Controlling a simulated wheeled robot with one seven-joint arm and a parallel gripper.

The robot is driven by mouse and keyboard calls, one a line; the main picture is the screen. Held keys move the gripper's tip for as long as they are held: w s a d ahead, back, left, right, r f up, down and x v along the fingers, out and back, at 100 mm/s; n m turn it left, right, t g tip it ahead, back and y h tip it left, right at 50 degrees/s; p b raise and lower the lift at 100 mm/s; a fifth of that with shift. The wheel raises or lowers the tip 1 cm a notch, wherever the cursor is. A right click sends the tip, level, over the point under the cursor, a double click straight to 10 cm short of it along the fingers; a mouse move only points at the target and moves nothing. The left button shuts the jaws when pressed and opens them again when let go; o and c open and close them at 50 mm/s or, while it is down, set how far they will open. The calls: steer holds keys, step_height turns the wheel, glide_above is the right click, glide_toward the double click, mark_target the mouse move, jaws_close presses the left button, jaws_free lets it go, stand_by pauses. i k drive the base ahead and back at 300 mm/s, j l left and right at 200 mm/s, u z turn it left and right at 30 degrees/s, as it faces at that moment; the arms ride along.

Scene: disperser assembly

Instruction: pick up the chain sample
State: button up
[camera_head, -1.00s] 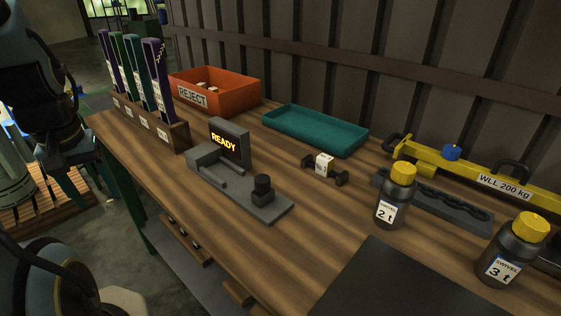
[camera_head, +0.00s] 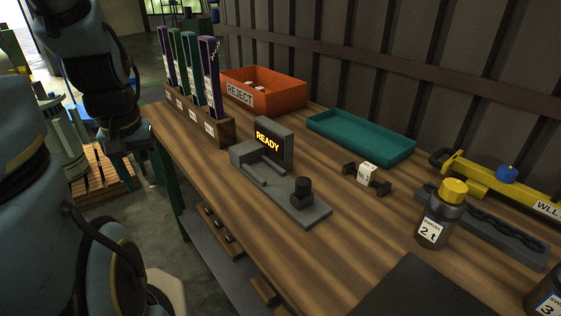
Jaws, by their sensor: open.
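A short dark piece with a white tag (camera_head: 367,174) lies on the wooden bench between the grey test fixture and the teal tray. Dark ends stick out on both sides of the tag; it may be the chain sample, but its links are too small to make out. A dark chain-like row (camera_head: 492,222) lies in a long grey holder at the right, in front of the yellow beam. My arm's blue-grey links fill the left side of the view, away from both pieces. My gripper's fingers are not in view.
The grey fixture with a READY display (camera_head: 268,143) stands mid-bench. Behind are an orange REJECT bin (camera_head: 280,90), an empty teal tray (camera_head: 362,140) and a rack of coloured strips (camera_head: 200,123). A yellow-capped bottle (camera_head: 437,224) and yellow beam (camera_head: 478,172) stand right.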

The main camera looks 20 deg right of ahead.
mark_target(366, 174)
steer(key=i+j+z, duration=0.15)
steer(key=z, duration=0.2)
steer(key=i+j+z, duration=0.15)
steer(key=z, duration=0.2)
steer(key=i+j+z, duration=0.1)
steer(key=j+z, duration=0.25)
